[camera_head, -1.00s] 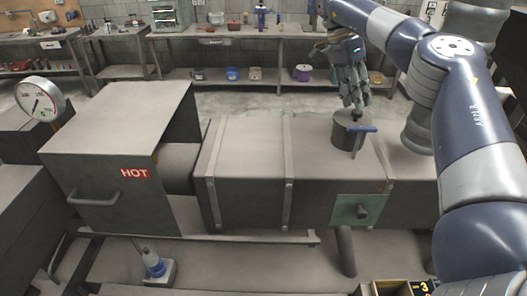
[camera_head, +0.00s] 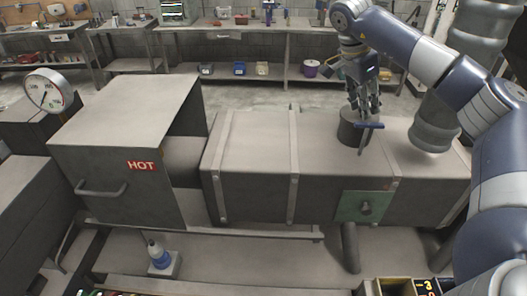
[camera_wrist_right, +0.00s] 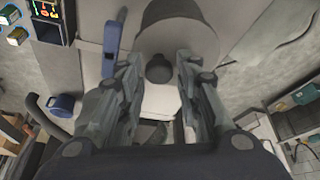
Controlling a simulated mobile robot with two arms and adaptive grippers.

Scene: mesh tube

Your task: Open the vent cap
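The vent cap (camera_head: 349,131) is a dark grey round cylinder on top of the long grey metal box, with a blue handle (camera_head: 368,126) at its right side. In the right wrist view the cap (camera_wrist_right: 178,38) is a pale grey disc with a dark round knob (camera_wrist_right: 158,69), and the blue handle (camera_wrist_right: 112,42) is to the left. My right gripper (camera_head: 365,112) points down over the cap. Its fingers are open on both sides of the knob (camera_wrist_right: 158,60), with gaps visible. In the head view the fingers hide the knob. My left gripper is not in view.
The long grey box (camera_head: 250,150) joins a block with a red HOT label (camera_head: 141,166) at left. A dial gauge (camera_head: 48,91) stands far left. A green plate with a knob (camera_head: 362,206) is on the box front. Workbenches (camera_head: 230,28) line the back wall.

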